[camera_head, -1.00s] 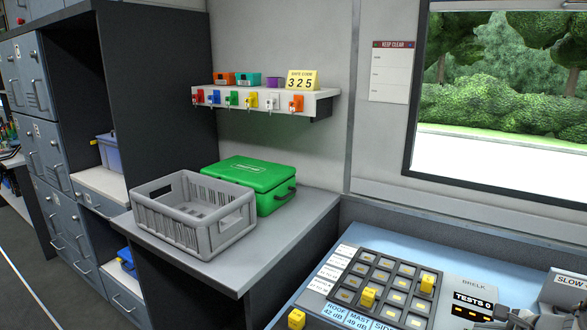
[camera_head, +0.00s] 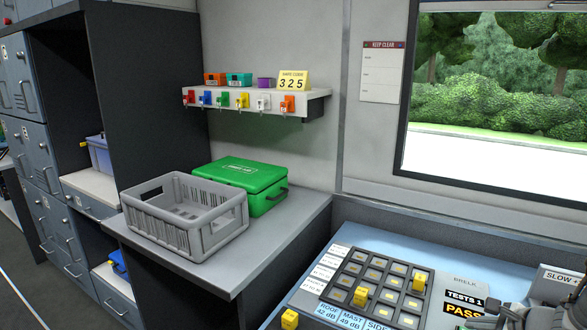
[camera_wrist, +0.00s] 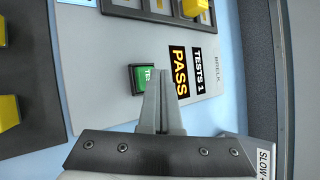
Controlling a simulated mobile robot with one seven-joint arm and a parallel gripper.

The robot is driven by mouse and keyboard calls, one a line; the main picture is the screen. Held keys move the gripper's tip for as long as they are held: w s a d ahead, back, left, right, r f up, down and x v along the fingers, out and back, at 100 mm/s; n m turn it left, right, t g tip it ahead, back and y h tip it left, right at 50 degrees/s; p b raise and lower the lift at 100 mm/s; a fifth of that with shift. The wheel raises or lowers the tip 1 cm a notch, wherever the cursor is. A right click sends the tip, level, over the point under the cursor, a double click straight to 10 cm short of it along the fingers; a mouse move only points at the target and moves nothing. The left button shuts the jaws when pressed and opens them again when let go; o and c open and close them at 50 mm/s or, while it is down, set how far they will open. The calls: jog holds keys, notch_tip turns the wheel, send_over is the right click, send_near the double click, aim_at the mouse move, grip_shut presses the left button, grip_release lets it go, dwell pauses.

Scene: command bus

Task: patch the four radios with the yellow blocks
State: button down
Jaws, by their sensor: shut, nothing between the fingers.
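The dark patch panel (camera_head: 370,282) is a grid of square sockets on the blue desk at lower right, with label strips along its left and near edges. Two yellow blocks sit in it, one near the middle (camera_head: 361,296) and one at the right (camera_head: 419,281). Another yellow block (camera_head: 290,320) stands left of the panel. Beside the grid, the display (camera_wrist: 187,72) reads TESTS 1 and PASS. In the wrist view, my gripper (camera_wrist: 158,74) is shut and empty, its tips beside the green test button (camera_wrist: 143,79); contact cannot be told.
A grey crate (camera_head: 188,238) and a green case (camera_head: 240,182) stand on the counter at left. A wall shelf (camera_head: 255,107) holds small coloured items, hung keys and a code card reading 325. A SLOW sign (camera_wrist: 264,160) stands near my gripper.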

jog(key=shift+r, duration=0.15)
jog(key=shift+r+p, duration=1.95)
jog(key=shift+r, duration=0.95)
